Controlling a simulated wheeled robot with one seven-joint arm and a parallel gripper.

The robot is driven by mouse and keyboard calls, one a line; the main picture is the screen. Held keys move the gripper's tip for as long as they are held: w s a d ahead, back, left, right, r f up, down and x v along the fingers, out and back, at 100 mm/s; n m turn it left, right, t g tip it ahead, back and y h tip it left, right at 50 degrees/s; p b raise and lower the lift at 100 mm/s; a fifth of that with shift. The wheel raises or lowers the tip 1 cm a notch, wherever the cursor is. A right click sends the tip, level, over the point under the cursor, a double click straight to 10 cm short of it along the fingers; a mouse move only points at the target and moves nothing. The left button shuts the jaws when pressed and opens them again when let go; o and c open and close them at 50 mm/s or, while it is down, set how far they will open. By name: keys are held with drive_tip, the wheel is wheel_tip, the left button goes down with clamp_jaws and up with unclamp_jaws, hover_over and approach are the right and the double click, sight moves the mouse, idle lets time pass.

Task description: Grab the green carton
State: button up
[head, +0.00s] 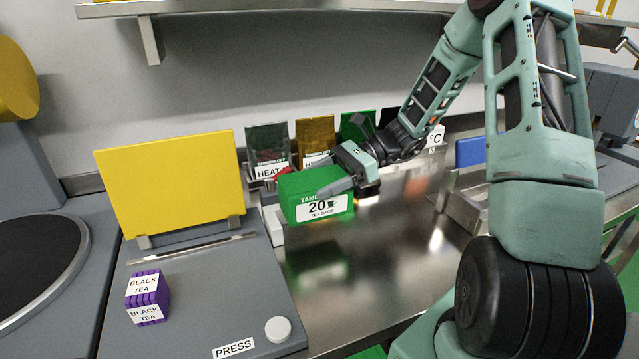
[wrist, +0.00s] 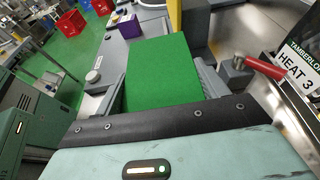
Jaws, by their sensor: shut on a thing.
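The green carton (head: 316,195) has a white label reading "20" and "TEA BAGS". In the head view it is at the centre, in front of the upright cards. My gripper (head: 338,187) comes in from the right and is shut on the carton. In the wrist view the carton's plain green face (wrist: 162,70) fills the middle, with the fingers (wrist: 160,90) along its two sides. The carton looks held above the shiny steel counter (head: 370,265). Its far side is hidden.
A grey press (head: 200,290) with a yellow panel (head: 172,182) stands left, bearing purple black tea packs (head: 148,297). Upright cards (head: 268,150) stand behind the carton, near a red lever (wrist: 262,68). A shelf (head: 270,8) runs above. The steel counter in front is clear.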

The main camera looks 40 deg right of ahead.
drive_tip(key=s+a+b, duration=0.2)
drive_tip(key=s+b, duration=0.6)
drive_tip(key=s+a+b, duration=0.3)
drive_tip(key=s+b, duration=0.5)
drive_tip(key=s, duration=0.1)
drive_tip(key=shift+s, duration=0.3)
